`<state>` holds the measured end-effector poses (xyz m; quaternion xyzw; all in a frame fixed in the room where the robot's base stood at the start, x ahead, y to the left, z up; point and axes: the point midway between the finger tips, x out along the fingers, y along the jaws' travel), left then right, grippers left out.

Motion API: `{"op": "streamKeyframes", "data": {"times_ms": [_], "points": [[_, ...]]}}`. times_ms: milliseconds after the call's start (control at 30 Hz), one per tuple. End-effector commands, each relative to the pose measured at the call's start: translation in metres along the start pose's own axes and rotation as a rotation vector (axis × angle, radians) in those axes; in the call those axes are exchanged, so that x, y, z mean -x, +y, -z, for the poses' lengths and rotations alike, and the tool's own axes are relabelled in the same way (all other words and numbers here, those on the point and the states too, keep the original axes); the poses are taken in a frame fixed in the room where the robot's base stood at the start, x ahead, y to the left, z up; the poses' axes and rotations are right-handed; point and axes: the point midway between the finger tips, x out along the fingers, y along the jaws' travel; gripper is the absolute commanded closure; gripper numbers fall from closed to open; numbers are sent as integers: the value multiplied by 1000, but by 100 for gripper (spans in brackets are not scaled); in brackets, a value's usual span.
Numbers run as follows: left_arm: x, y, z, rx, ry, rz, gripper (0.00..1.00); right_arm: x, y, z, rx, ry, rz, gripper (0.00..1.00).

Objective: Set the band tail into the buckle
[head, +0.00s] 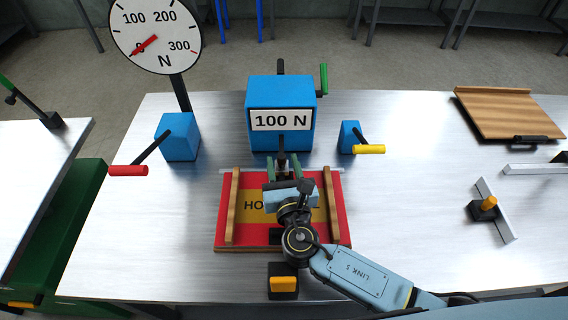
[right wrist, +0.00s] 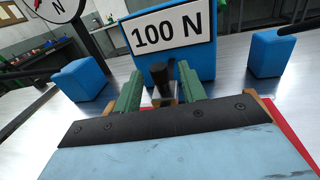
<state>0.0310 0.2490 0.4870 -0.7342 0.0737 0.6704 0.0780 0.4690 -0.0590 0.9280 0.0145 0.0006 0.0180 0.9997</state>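My right gripper (head: 283,160) reaches over the red plate (head: 225,222) from the front, pointing at the blue box marked 100 N (head: 282,88). In the right wrist view its two green fingers (right wrist: 160,84) stand apart. A dark upright post (right wrist: 161,73) shows between them, with gaps beside it; I cannot tell whether it is touched. A thin grey strip (head: 227,171) lies across the plate's back edge; I cannot tell whether it is the band. The buckle cannot be made out, and my gripper and arm hide the plate's middle. My left gripper is not in view.
Blue blocks with a red handle (head: 128,170) and a yellow handle (head: 368,149) flank the box. A dial (head: 155,35) reads near 0 N. A wooden board (head: 508,112) and metal bars (head: 495,208) lie right. A yellow-topped black block (head: 283,285) stands at the front.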

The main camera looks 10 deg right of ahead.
Motion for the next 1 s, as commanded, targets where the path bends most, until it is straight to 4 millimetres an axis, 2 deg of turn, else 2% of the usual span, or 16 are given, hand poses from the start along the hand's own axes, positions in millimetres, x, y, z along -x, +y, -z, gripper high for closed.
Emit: {"op": "streamKeyframes", "data": {"times_ms": [267,367,700,833,1000], "points": [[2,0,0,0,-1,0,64,0,0,-4,0,-1,0,59],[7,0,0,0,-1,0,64,0,1,-16,-1,-2,0,59],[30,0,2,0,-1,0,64,0,2,-81,-2,-2,-1,59],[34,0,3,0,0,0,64,0,3,-95,-2,-2,0,59],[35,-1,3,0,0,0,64,0,3,-101,0,0,0,59]]}}
